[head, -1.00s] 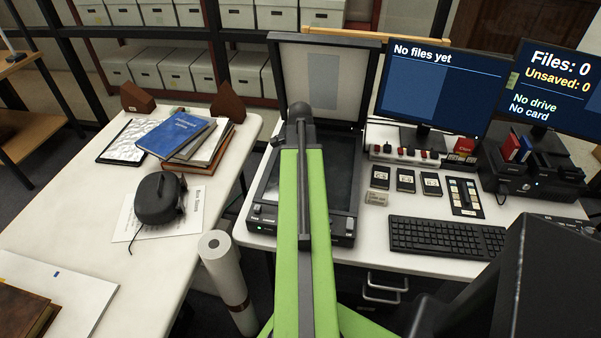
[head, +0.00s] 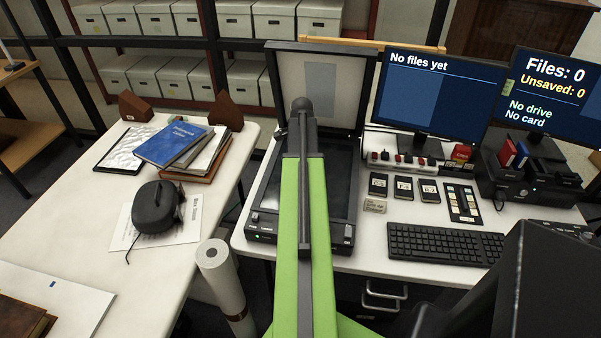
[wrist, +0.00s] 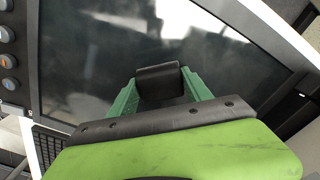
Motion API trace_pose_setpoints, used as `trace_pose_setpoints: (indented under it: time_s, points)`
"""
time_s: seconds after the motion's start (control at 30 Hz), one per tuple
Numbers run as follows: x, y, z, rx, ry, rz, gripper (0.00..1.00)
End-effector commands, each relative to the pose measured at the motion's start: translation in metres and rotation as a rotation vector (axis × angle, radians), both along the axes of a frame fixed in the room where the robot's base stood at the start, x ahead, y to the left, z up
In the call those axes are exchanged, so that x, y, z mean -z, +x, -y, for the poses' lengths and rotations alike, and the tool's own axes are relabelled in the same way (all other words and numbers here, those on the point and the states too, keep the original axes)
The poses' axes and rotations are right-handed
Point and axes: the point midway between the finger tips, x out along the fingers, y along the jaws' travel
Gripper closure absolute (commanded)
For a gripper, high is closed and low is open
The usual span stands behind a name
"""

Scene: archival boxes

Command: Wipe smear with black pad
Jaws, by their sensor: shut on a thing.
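In the wrist view my gripper (wrist: 160,88) has its green fingers shut on a black pad (wrist: 158,77). The pad is over the dark scanner glass (wrist: 80,60); I cannot tell whether it touches it. A pale, cloudy smear (wrist: 135,25) shows on the glass beyond the pad, among bright reflections. In the head view the flatbed scanner (head: 262,229) stands open on the desk, its lid (head: 352,75) raised at the back. My green arm reaches over the scanner and hides its middle, my gripper and the pad.
Right of the scanner are a keyboard (head: 440,243), small cards (head: 403,187) and a monitor (head: 437,95). On the left table (head: 60,225) lie books (head: 172,141) and a black device (head: 155,207). A white roll (head: 218,268) stands between the tables.

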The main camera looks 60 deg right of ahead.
Motion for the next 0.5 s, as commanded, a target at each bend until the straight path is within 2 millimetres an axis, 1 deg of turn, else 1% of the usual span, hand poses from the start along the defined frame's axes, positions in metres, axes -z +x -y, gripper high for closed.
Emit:
trace_pose_setpoints:
  time_s: [0.03,0.07,0.33,0.43,0.5]
  points:
    - [0.000,0.002,0.005,0.000,-0.001,0.000,0.75]
    - [0.000,0.002,0.005,0.000,-0.001,0.001,0.75]
    - [-0.002,0.001,0.004,0.000,0.000,0.000,0.75]
    - [-0.009,0.001,0.004,0.000,0.001,0.000,0.75]
    - [-0.017,0.001,0.004,0.000,0.001,0.000,0.75]
